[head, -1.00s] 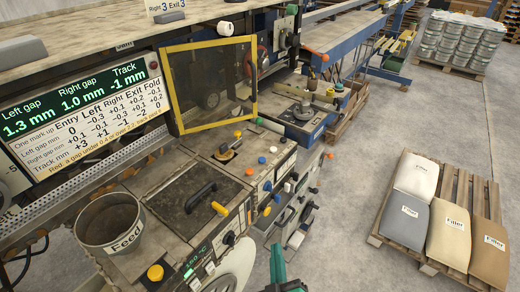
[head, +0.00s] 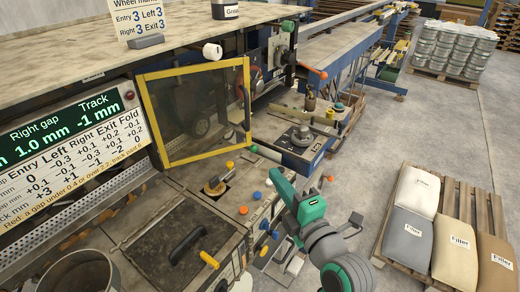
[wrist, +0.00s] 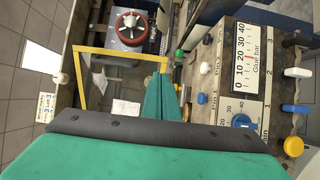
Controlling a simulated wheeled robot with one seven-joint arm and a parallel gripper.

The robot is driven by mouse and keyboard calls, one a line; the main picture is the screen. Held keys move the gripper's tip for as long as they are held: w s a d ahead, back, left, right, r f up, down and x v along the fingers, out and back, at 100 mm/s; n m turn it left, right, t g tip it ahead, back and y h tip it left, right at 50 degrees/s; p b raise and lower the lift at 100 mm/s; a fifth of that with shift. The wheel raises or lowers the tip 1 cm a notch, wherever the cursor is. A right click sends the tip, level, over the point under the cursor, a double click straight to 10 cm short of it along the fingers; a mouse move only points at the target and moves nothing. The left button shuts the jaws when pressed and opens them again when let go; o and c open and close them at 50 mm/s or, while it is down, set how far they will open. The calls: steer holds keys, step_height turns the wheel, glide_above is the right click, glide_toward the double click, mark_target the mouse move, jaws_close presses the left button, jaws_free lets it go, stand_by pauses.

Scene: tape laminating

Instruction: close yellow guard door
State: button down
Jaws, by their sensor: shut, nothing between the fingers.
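The yellow guard door (head: 205,157) is a yellow frame around a dark see-through panel, standing upright over the machine's worktop in the head view. Its right edge is near a dark post, and part of the machine shows through the panel. Its yellow frame also shows in the wrist view (wrist: 118,55), just beyond the fingers. My gripper (head: 277,178) is green and shut with nothing in it, to the right of the door and lower, over the knobbed front edge of the machine. In the wrist view my gripper's fingertips (wrist: 160,80) appear close to the frame's right end; contact cannot be told.
A black handle with a yellow end (head: 209,259) and several coloured knobs lie along the worktop. A glue bar dial panel (wrist: 245,60) is right of the fingers in the wrist view. A pallet of filler bags (head: 440,230) stands on the floor at right.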

mark_target(249, 140)
steer(key=x, duration=1.4)
